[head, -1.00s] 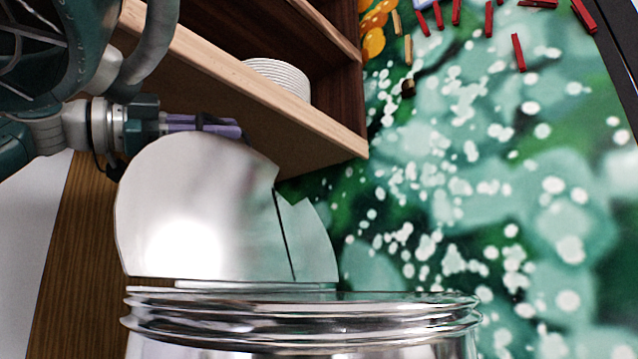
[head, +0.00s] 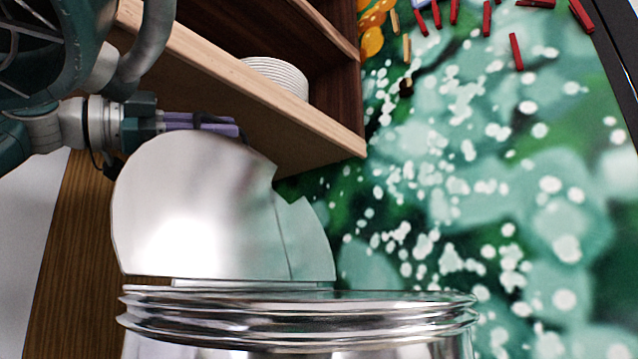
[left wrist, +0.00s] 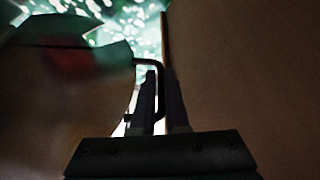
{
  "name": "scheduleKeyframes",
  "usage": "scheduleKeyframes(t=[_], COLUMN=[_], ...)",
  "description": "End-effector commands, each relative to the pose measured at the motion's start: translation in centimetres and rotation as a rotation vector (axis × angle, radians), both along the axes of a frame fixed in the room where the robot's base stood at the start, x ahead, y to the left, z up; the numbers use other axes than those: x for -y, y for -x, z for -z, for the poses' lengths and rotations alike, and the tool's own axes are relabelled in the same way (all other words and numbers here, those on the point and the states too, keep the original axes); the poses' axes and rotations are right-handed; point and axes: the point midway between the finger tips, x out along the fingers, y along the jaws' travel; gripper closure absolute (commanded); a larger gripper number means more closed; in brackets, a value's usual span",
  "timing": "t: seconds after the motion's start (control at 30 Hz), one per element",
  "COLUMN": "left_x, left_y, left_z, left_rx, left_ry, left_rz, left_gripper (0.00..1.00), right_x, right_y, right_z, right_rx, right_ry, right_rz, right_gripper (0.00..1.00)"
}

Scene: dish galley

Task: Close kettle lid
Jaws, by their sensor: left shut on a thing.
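The kettle (head: 300,325) is a shiny metal pot at the bottom of the head view; its ridged rim shows and its lower body is cut off. Its metal lid (head: 190,215) stands open, nearly upright, at the rim's back left. My left gripper (head: 225,125) reaches in from the left behind the lid's upper edge, its tips partly hidden. In the left wrist view, the fingers (left wrist: 160,95) are shut on the lid's thin dark bent handle (left wrist: 148,62). The lid's blurred surface (left wrist: 65,100) fills the left of that view. My right gripper is not in view.
A wooden shelf (head: 250,105) hangs just above and behind the lid and left gripper. A stack of white plates (head: 277,75) stands on it. A green, white-spotted patterned surface (head: 480,200) spreads at right, with several small red sticks (head: 516,52) near the top.

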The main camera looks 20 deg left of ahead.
Motion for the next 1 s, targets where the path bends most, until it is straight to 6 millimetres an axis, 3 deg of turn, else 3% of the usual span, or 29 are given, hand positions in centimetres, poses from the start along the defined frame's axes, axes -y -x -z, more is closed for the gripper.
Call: scheduleKeyframes(t=[0.43, 0.67, 0.93, 0.97, 1.0], left_x=[0.1, 2.5, 2.6, 2.6, 2.6], left_y=[0.0, 0.7, 0.8, 0.7, 0.7], left_z=[-0.1, -1.1, -1.0, -1.0, -1.0], left_rx=[0.001, 0.033, 0.034, 0.034, 0.035], left_ry=[-0.004, -0.109, -0.12, -0.12, -0.12], left_rz=[0.0, 0.003, -0.001, -0.001, -0.001], left_gripper=[1.0, 1.0, 1.0, 0.85, 0.8], right_x=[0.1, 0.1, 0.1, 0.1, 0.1], right_y=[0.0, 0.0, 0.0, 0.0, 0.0], right_z=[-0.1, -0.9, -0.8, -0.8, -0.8], right_rx=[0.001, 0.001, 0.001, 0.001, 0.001], right_ry=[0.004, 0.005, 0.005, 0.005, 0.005], right_rz=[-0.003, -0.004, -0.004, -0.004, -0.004], right_gripper=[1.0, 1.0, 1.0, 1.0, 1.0])
